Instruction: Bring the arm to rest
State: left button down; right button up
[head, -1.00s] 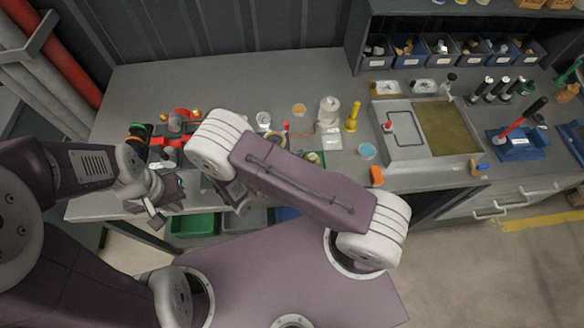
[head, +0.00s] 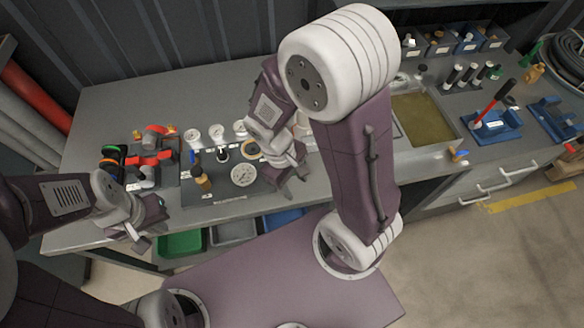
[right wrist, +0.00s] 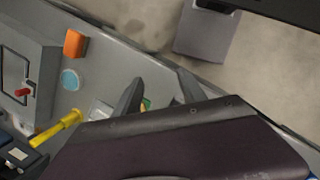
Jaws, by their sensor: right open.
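My right arm (head: 352,170) is raised and bent over the bench front, its white elbow high and its forearm hidden partly behind the upper link. My right gripper (head: 291,180) hangs over the bench's front part, right of a round white gauge face (head: 244,174). In the right wrist view its two dark fingers (right wrist: 158,92) stand apart with nothing between them. My left gripper (head: 138,230) is at the bench's front left edge, below the red valve assembly (head: 152,150). Its fingers are too small and angled to tell whether they are open.
The grey bench (head: 105,105) runs along the back wall. Gauges and small fittings lie on a dark mat (head: 213,190). A green bin (head: 181,243) sits under the front edge. A tray with an olive-coloured panel (head: 422,118) and a blue stand (head: 495,124) are to the right.

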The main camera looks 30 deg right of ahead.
jog(key=r+m+t, duration=0.1)
jog(key=m, duration=0.1)
jog(key=w+r+m+t+y, duration=0.1)
jog(key=w+d+r+m+t+y, duration=0.1)
jog(key=m, duration=0.1)
jog(key=shift+w+d+m, duration=0.1)
jog(key=shift+w+m, duration=0.05)
jog(key=shift+m, duration=0.15)
jog(key=shift+r, duration=0.1)
dwell(0.8)
